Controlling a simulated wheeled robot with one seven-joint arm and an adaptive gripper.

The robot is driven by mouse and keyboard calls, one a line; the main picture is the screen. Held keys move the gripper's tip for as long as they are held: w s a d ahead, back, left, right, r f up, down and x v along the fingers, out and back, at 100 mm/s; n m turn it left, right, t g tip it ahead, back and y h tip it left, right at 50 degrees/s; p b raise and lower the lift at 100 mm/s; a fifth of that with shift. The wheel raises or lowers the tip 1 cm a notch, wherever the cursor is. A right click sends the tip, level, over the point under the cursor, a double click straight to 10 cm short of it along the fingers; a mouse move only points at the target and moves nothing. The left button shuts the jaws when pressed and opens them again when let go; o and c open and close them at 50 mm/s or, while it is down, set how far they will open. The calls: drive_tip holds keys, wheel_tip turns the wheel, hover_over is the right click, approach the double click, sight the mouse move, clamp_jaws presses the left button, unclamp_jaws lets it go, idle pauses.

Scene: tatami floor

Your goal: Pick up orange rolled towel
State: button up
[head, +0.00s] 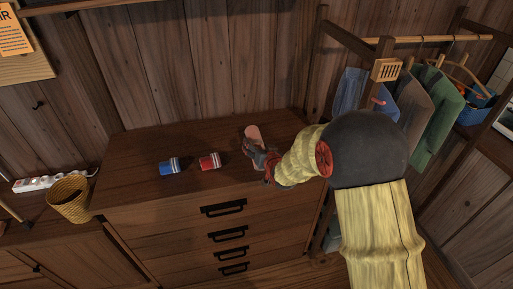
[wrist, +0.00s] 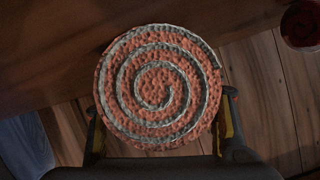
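The orange rolled towel (head: 253,133) stands out as a small pale-orange roll near the back of the dresser top. In the wrist view its round end, with a grey spiral on orange (wrist: 158,88), fills the middle of the picture. My gripper (head: 258,148) is at the towel in the head view and hides its lower part. In the wrist view my fingers (wrist: 160,118) are spread wide, one on each side of the towel. A thin gap seems to show on the right; contact on the left cannot be told.
A clothes rack (head: 340,34) stands at the right. A wicker basket (head: 72,206) and a power strip (head: 44,183) are at the far left.

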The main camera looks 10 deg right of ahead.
drive_tip(key=c, duration=1)
drive_tip(key=shift+c, duration=0.2)
